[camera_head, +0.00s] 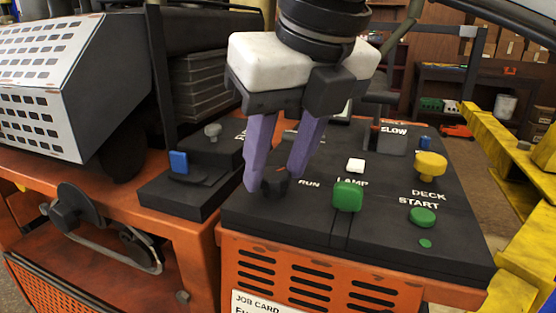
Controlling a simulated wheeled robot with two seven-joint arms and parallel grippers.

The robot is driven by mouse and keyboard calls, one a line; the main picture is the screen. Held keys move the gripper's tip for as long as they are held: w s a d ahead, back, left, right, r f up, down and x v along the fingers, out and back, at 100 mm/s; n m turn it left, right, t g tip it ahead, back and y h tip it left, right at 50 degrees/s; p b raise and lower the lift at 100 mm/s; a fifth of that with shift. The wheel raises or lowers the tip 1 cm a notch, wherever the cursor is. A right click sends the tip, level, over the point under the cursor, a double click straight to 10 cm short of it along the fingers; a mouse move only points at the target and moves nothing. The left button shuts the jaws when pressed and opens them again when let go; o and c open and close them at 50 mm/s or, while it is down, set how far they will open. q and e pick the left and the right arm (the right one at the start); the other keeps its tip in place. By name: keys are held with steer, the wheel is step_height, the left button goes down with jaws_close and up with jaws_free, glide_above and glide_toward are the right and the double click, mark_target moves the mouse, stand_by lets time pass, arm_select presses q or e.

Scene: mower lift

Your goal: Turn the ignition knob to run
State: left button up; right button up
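The black ignition knob (276,183) sits on the dark control panel (290,219), left of the white word RUN. My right gripper (275,181) reaches down from the top of the view. Its two purple fingertips are low at the panel, one on each side of the knob. The knob about fills the gap between them. Whether the fingers press on it or stand just clear cannot be told. The fingers and shadow partly hide the knob, and its pointing direction is unclear. My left gripper is not in view.
A green knob (347,197), a white lamp (355,165), a yellow knob (430,166) and a green start button (422,217) lie to the right. A black box with a blue switch (178,162) is left. Yellow rails (510,165) stand at the far right.

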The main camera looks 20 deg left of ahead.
steer(key=shift+o, duration=0.8)
arm_select(q)
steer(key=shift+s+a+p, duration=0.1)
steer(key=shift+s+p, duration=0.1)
steer(key=shift+p, duration=0.2)
arm_select(e)
steer(key=v, duration=1)
steer(key=shift+r, duration=0.15)
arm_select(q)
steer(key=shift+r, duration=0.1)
arm_select(e)
steer(key=shift+r, duration=0.1)
